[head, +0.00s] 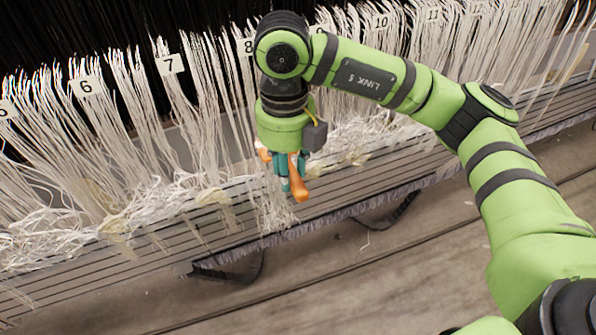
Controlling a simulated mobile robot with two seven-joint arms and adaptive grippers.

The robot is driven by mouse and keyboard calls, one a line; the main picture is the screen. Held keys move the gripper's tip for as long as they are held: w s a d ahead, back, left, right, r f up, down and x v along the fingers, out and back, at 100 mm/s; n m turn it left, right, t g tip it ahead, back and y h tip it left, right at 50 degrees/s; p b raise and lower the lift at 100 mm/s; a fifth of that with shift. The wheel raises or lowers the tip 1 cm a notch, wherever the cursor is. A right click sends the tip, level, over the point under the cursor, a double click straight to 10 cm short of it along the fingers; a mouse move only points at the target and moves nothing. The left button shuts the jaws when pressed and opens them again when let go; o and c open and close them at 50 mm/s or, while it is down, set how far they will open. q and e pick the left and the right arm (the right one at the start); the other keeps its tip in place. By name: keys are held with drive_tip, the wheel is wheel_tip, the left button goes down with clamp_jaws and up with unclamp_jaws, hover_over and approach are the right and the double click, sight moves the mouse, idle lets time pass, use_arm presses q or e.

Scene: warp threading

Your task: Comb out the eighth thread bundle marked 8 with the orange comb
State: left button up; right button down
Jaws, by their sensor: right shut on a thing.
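The thread bundle marked 8 hangs as pale strands (236,95) below a white card 8 (248,47), which my right arm partly covers. Its lower ends (274,212) spread over the slatted ledge. My right gripper (291,183), with teal fingers, is shut on the orange comb (299,182) in front of these strands. The comb's handle end points down towards the ledge. Another orange part shows at the left of the gripper. The comb's teeth are hidden, so I cannot tell whether they sit in the threads. My left gripper is not in view.
Neighbouring bundles hang on both sides, with cards 6 (86,86), 7 (170,65) and 10 (380,22) among them. The slatted ledge (150,245) runs below them, with tangled thread ends on it. Dark straps (232,272) hang beneath. The floor (400,270) in front is mostly clear.

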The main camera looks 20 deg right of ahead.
drive_tip(key=r+p, duration=0.3)
drive_tip(key=r, duration=0.1)
drive_tip(key=shift+w+d, duration=0.25)
drive_tip(key=shift+d, duration=0.1)
drive_tip(key=w+r+p, duration=0.2)
drive_tip(key=shift+a+r+p, duration=0.15)
drive_tip(key=shift+a+p, duration=0.15)
use_arm(q)
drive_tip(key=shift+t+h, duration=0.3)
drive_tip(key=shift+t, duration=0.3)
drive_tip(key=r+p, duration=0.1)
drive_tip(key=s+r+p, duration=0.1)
drive_tip(key=p, duration=0.1)
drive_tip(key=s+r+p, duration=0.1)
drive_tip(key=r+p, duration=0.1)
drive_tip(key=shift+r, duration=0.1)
use_arm(e)
wheel_tip(320, 180, up, 8)
drive_tip(key=a, duration=0.1)
drive_tip(key=shift+w+a+r, duration=0.15)
drive_tip(key=shift+w+a, duration=0.1)
drive_tip(key=shift+a, duration=0.1)
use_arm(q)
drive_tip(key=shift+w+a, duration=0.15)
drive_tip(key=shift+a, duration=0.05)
use_arm(e)
drive_tip(key=shift+w+r, duration=0.1)
